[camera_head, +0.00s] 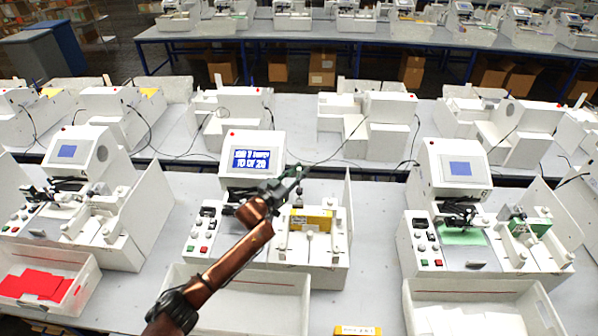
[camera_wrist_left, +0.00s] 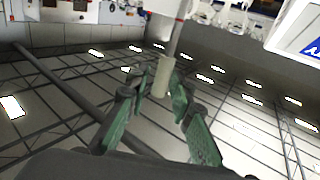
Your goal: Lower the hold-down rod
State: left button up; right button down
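My left gripper (camera_head: 300,180) is over the middle plotter (camera_head: 252,153), in front of its lit blue screen. In the left wrist view, its two green fingers (camera_wrist_left: 160,85) stand apart on either side of a pale cylindrical handle (camera_wrist_left: 162,76). The handle is on the end of a thin grey rod (camera_wrist_left: 179,35), which looks like the hold-down rod. The handle lies between the fingertips, close to the right finger, with a narrow gap at the left one. In the head view the gripper hides the handle. My right gripper is not in view.
A yellow block (camera_head: 312,219) sits on the plotter's right part. Control buttons (camera_head: 204,238) are at its left. An empty white bin (camera_head: 265,296) stands in front. Similar plotters stand at the left (camera_head: 75,175) and right (camera_head: 456,172).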

pick_arm(q)
grip_shut()
jog(key=shift+s+f, duration=0.1)
dwell(0.4)
jog(key=s+f+m+t+h+b, duration=0.3)
jog(key=s+b, duration=0.6)
jog(key=b, duration=0.6)
jog(key=shift+f+m+h+b, duration=0.35)
jog(key=shift+m+h, duration=0.65)
jog(key=shift+m, duration=0.2)
jog(key=shift+r, duration=0.1)
